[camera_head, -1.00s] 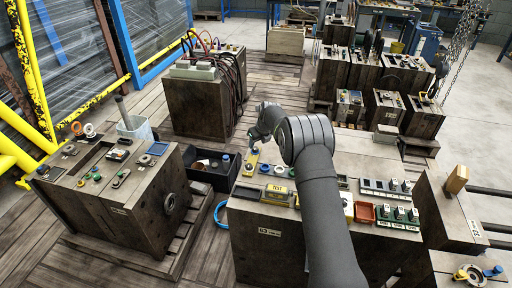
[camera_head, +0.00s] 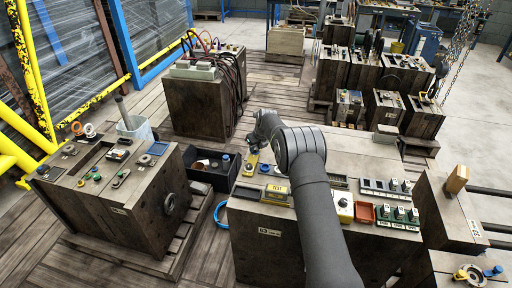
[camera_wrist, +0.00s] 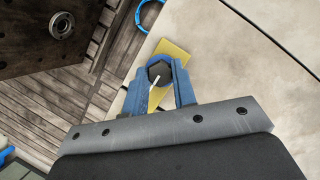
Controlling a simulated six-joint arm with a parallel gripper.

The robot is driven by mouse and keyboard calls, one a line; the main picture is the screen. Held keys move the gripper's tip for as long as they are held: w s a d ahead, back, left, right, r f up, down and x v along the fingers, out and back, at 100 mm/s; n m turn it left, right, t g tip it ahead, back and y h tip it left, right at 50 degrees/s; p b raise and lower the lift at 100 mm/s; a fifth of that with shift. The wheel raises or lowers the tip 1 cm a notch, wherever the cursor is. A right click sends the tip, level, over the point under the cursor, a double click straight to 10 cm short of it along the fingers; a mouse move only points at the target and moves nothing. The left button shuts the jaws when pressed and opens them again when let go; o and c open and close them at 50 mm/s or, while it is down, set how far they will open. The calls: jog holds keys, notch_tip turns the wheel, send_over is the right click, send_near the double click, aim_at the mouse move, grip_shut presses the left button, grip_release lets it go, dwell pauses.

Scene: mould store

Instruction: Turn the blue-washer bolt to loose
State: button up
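The bolt (camera_wrist: 158,72) is a dark hex head with a white pointer line, in the middle of the wrist view. It stands on a yellow plate (camera_wrist: 172,48) on the pale top of a block. The pointer slants to the lower left.
A blue hoop (camera_head: 220,213) hangs at the block's left edge. Another block (camera_head: 118,190) carries other fittings.

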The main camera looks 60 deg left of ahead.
jog(key=shift+n, duration=0.3)
jog(key=n+g, duration=0.1)
jog(key=n, duration=0.1)
jog(key=n+g, duration=0.1)
jog(key=n, duration=0.1)
jog(key=shift+w+n, duration=0.2)
jog(key=shift+n, duration=0.1)
jog(key=shift+a+n+g+h, duration=0.1)
jog(key=shift+n+g+h, duration=0.5)
jog(key=shift+n, duration=1.6)
jog(key=o, duration=1)
jog(key=v, duration=1.7)
jog(key=shift+w+r, duration=0.2)
